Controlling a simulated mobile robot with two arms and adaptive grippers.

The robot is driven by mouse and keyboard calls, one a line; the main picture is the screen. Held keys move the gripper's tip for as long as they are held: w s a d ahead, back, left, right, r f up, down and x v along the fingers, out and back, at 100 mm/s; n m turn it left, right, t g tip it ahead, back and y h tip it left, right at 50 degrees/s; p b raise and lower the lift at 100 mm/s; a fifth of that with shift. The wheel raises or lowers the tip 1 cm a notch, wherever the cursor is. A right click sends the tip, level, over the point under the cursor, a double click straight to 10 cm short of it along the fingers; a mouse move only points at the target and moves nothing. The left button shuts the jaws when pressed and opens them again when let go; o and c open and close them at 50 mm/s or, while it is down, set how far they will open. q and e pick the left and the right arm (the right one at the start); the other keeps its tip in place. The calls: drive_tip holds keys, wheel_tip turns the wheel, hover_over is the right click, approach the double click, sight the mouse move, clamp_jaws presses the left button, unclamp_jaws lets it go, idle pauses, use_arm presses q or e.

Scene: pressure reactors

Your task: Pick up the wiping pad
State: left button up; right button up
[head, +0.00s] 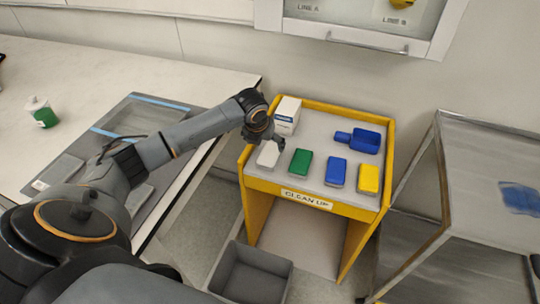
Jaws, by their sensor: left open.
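Several pads lie in a row on the top of a yellow stand marked CLEAN UP (306,201): a white pad (267,156), a green pad (300,162), a blue pad (336,171) and a yellow pad (369,180). The picture does not label which one is the wiping pad. My left gripper (274,145) is open, over the back left of the stand, just above and behind the white pad. It partly covers the space around that pad, and I cannot tell whether it touches it. My right gripper is not in view.
A white box (287,115) stands at the stand's back left corner, close to my left gripper. A blue scoop (361,141) lies at the back right. A grey bin (251,275) is on the floor in front.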

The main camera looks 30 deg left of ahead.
sight(270, 152)
use_arm(q)
drive_tip(key=x, duration=0.3)
drive_tip(key=d+x, duration=0.1)
drive_tip(key=shift+w+a+f, duration=0.1)
drive_tip(key=shift+w+f, duration=0.05)
drive_tip(key=shift+f, duration=0.25)
drive_tip(key=shift+w+a+f, duration=0.1)
drive_tip(key=shift+w+f, duration=0.05)
drive_tip(key=shift+f, duration=0.2)
drive_tip(key=c, duration=1.2)
drive_tip(key=shift+r, duration=0.1)
